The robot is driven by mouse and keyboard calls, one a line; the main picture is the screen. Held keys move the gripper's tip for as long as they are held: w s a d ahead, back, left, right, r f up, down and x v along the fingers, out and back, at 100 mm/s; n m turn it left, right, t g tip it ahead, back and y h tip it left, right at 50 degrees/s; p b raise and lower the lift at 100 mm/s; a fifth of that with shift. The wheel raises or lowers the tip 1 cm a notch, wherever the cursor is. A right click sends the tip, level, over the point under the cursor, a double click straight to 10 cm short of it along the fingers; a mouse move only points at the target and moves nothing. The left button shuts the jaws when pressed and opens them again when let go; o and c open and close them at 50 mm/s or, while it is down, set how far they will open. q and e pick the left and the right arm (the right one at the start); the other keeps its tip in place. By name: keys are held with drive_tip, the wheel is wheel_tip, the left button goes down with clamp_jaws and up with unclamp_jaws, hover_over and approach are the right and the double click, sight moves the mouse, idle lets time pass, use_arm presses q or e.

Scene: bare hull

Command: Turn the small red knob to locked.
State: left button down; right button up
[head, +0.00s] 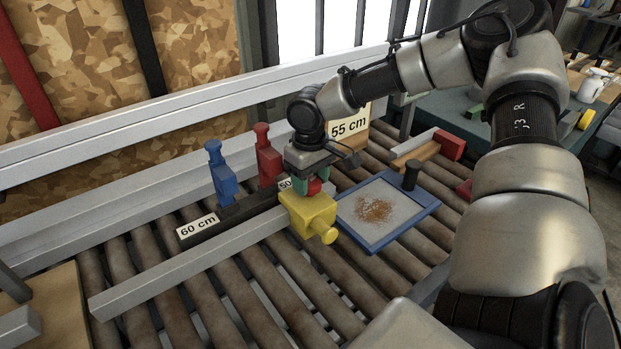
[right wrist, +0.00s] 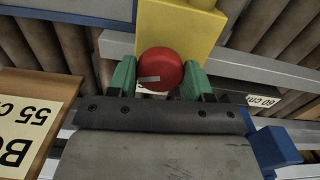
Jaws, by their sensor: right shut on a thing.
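The small red knob (right wrist: 161,68) sits on top of a yellow block (head: 308,212), which is mounted on a grey metal rail (head: 205,262). In the head view only a bit of the knob (head: 315,187) shows under my gripper. My right gripper (head: 312,182) points down from above, its green fingers on both sides of the knob and shut on it. It also shows in the right wrist view (right wrist: 160,80). A pale mark lies on the knob's face. I cannot tell which position it marks. My left gripper is not in view.
A blue clamp (head: 222,175) and a red clamp (head: 267,158) stand on a dark bar behind, with a "60 cm" label (head: 198,226). A blue-framed tray (head: 368,244) with brown grains and a dark post lies to the right. Rollers (head: 190,310) fill the front.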

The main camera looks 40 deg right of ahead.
sight(311, 181)
idle(0.4)
drive_tip(key=o, duration=0.9)
drive_tip(key=shift+o, duration=0.2)
drive_tip(key=shift+r, duration=0.1)
wheel_tip(311, 181, up, 11)
drive_tip(key=shift+d, duration=0.1)
